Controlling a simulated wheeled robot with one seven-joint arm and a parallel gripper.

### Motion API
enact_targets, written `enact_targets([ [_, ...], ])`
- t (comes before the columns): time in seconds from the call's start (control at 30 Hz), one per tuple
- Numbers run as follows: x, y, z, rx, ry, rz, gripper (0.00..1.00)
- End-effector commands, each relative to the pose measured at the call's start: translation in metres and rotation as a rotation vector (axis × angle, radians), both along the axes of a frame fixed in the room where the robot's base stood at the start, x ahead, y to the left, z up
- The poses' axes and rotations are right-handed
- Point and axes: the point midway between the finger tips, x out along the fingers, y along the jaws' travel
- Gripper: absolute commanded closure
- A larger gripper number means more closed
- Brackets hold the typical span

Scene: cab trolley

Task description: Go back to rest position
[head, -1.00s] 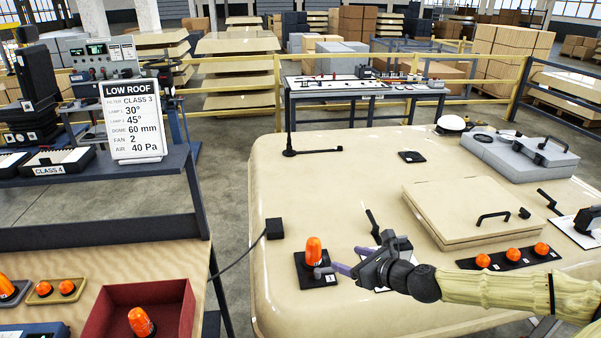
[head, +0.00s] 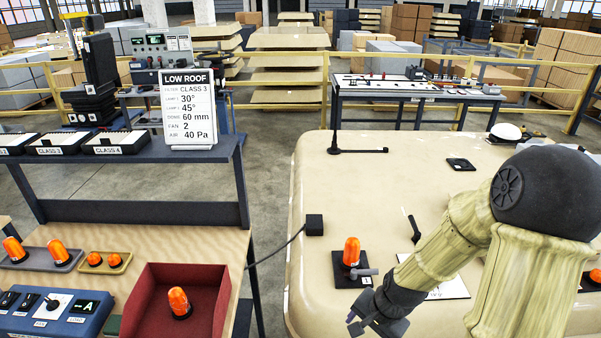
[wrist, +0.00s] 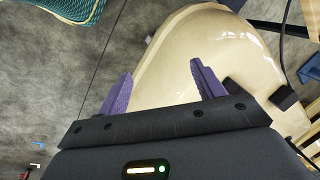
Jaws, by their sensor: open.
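My gripper (head: 372,318) is at the bottom middle of the head view, low near the front edge of the cream cab roof (head: 400,180). In the wrist view its two purple fingers (wrist: 160,88) stand wide apart with nothing between them. The roof's rounded corner and the grey floor show beyond the fingers. An orange beacon (head: 351,252) stands upright on a dark plate on the roof, just above my gripper in the head view. My arm bends across the right side and hides much of the roof.
A bench at left carries a red bin (head: 155,312) with an orange beacon, a blue control box (head: 60,312) and small trays. A shelf above holds a LOW ROOF sign (head: 188,108). A cable runs from a black box (head: 314,225). Grey floor lies between bench and roof.

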Motion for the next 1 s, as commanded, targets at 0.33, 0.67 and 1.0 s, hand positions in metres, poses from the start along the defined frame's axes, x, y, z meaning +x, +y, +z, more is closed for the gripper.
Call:
enact_targets([
  [0.33, -0.028, -0.003, 0.067, -0.258, -0.095, 0.516, 0.32],
  [0.67, -0.044, -0.003, 0.094, -0.320, -0.136, 0.720, 0.32],
  [1.0, -0.044, -0.003, 0.093, -0.319, -0.135, 0.715, 0.32],
])
